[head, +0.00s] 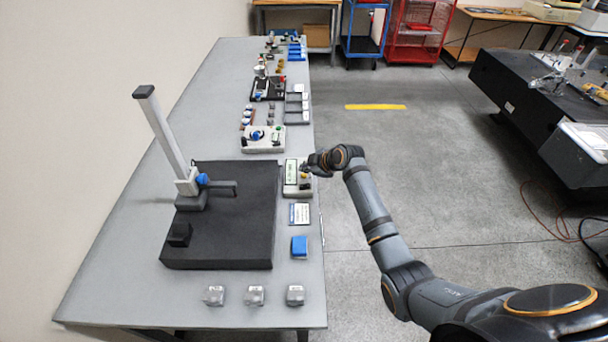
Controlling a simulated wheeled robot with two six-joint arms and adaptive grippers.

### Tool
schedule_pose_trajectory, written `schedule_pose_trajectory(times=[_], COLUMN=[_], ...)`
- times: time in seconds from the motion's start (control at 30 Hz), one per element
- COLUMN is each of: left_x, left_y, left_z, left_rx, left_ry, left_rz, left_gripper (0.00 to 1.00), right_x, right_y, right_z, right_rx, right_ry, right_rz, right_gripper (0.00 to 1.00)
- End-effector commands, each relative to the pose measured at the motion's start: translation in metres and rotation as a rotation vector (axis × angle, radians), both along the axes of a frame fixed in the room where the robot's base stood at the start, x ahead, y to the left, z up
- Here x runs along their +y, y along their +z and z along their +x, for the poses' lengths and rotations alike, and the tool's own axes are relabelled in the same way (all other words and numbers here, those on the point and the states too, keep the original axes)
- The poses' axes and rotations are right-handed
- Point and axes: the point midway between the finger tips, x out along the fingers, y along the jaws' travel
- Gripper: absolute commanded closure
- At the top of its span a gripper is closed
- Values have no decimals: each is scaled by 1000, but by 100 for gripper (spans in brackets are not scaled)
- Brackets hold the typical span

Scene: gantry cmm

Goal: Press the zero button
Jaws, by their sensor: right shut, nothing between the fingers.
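A small light-coloured readout box with a greenish display (290,172) lies on the grey bench, right of the black plate. A small yellowish spot shows on its right part, beside my fingertips. I cannot tell which button is the zero button, as the labels are too small to read. My right gripper (306,171) is shut and empty, with its fingertips at the right side of the box. It partly hides that side. I cannot tell if the fingertips touch a button. My left gripper is not in view.
A black plate (222,245) carries a height stand with a tall grey column (163,135). A card (299,214), a blue block (299,246) and clear small blocks (254,295) lie nearer. Fixtures (264,139) crowd the bench behind the box. Open floor lies to the right.

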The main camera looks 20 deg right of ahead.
Motion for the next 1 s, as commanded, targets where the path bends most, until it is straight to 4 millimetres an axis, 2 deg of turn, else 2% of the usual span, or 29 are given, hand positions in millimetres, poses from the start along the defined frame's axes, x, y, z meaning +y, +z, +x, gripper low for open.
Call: schedule_pose_trajectory(times=[1.0], left_x=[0], left_y=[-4], left_z=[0], left_rx=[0], left_ry=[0], left_rz=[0], left_gripper=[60], right_x=[0], right_y=[-8], right_z=[0], right_rx=[0], right_ry=[0], right_rz=[0], right_gripper=[100])
